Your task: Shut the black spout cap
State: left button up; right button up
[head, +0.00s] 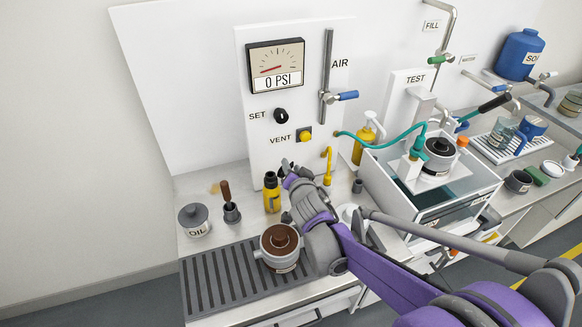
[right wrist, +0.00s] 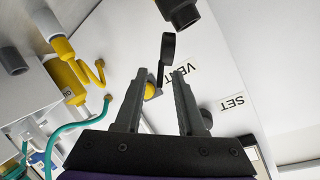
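A yellow bottle (head: 271,199) with a black top stands upright on the bench below the pressure panel. In the right wrist view a black neck (right wrist: 180,12) shows at the top edge. Just beyond my fingertips is a small black flap with a thin strap (right wrist: 167,48), which looks like the spout cap, standing apart from the neck. My right gripper (head: 289,172) is just right of the bottle's top. In the right wrist view its two fingers (right wrist: 160,74) are spread, with nothing visibly clamped between them. My left gripper is out of view.
The white panel with the yellow VENT button (head: 305,137) is close behind. A coiled yellow hose (head: 328,166) and grey fitting stand to the right. A brown-topped pot (head: 280,246) sits in front on the slatted mat; an oil jar (head: 194,219) is to the left.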

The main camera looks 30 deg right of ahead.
jog(key=shift+x, duration=0.75)
grip_shut()
